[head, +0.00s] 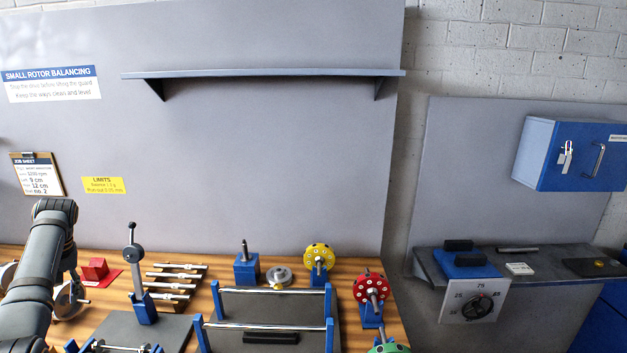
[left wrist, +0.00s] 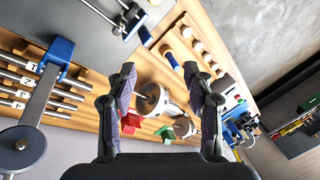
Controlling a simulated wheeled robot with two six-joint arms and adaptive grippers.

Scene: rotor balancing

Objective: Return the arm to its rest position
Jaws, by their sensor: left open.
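My left arm (head: 45,245) comes in from the left in the head view and bends down at its raised elbow. Its gripper is mostly hidden behind the arm there. In the left wrist view my left gripper (left wrist: 160,80) is open, its two dark fingers wide apart. Nothing is clasped between them. A metal disc rotor (left wrist: 150,99), a red block (left wrist: 129,122) and a green block (left wrist: 166,132) show in the gap, apparently beyond the fingers. My right gripper is in neither view.
A lever post (head: 137,275) stands upright near the arm, beside several metal rods (head: 172,281). A red block (head: 95,269) sits left of it. Blue-ended rails (head: 271,291), a yellow disc (head: 319,257) and a red disc (head: 370,288) stand further right. A shelf (head: 265,74) juts from the wall panel.

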